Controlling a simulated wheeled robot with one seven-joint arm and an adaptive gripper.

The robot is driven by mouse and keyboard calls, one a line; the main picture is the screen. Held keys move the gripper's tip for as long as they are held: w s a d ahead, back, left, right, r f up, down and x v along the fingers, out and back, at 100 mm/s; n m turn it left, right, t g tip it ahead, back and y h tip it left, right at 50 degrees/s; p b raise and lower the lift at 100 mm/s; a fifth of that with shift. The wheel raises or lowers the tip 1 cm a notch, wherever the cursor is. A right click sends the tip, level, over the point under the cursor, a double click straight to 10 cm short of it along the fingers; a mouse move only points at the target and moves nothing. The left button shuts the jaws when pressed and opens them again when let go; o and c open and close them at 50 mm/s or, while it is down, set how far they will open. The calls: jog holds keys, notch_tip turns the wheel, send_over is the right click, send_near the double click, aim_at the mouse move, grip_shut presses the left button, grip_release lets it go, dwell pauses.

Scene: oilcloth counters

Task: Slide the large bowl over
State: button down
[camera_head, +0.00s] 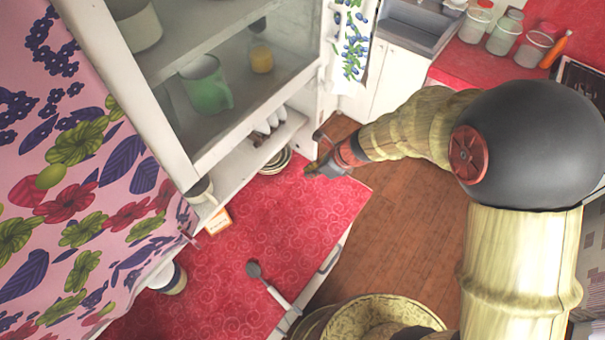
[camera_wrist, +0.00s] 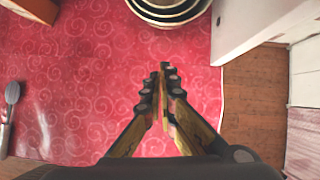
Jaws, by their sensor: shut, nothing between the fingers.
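A stack of round bowls with pale rims and dark bands (camera_head: 275,160) sits on the red counter against the white cabinet. The outermost one looks largest. The stack also shows in the wrist view (camera_wrist: 170,20), cut off by the top edge. My gripper (camera_head: 311,171) is over the counter's far right end, just right of the bowls. In the wrist view my gripper (camera_wrist: 166,70) is shut and empty, with its fingertips pointing at the bowls and a gap of red cloth between. The gripper and bowls look apart.
The red patterned counter (camera_head: 215,285) is mostly bare. A grey-headed utensil (camera_head: 270,287) lies near its front edge. A small orange-framed box (camera_head: 217,221) and a jar (camera_head: 170,278) stand by the cabinet. The white cabinet (camera_head: 187,194) overhangs the back.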

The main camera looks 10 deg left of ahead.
jog(key=s+f+y+b, duration=0.1)
jog(key=b, duration=0.1)
jog(key=s+d+f+g+y+b, duration=0.1)
jog(key=f+y+b, duration=0.1)
jog(key=s+d+f+y+b, duration=0.1)
jog(key=f, duration=0.1)
jog(key=shift+s+f+n+g+y+b, duration=0.25)
jog(key=shift+n+g+y+b, duration=0.05)
jog(key=shift+g+y+b, duration=0.1)
jog(key=w+d+t+y+b, duration=0.1)
jog(key=y, duration=0.1)
jog(key=w+d+y+b, duration=0.1)
jog(key=b, duration=0.1)
jog(key=shift+f+t+y, duration=0.15)
jog(key=shift+t+y, duration=0.25)
jog(key=w+d+t+y+b, duration=0.1)
jog(key=w+d+r+t, duration=0.1)
jog(key=d, duration=0.1)
jog(key=w+d+t+y+b, duration=0.1)
jog(key=shift+d+r+y+b, duration=0.15)
jog(key=shift+d+y+b, duration=0.05)
jog(key=shift+y+b, duration=0.1)
jog(key=shift+w+d+r+t, duration=0.1)
jog(key=shift+d+r+t, duration=0.05)
jog(key=shift+t, duration=0.25)
jog(key=b+x, duration=0.2)
jog(key=x, duration=1)
jog(key=shift+x, duration=0.95)
jog(key=shift+r, duration=0.1)
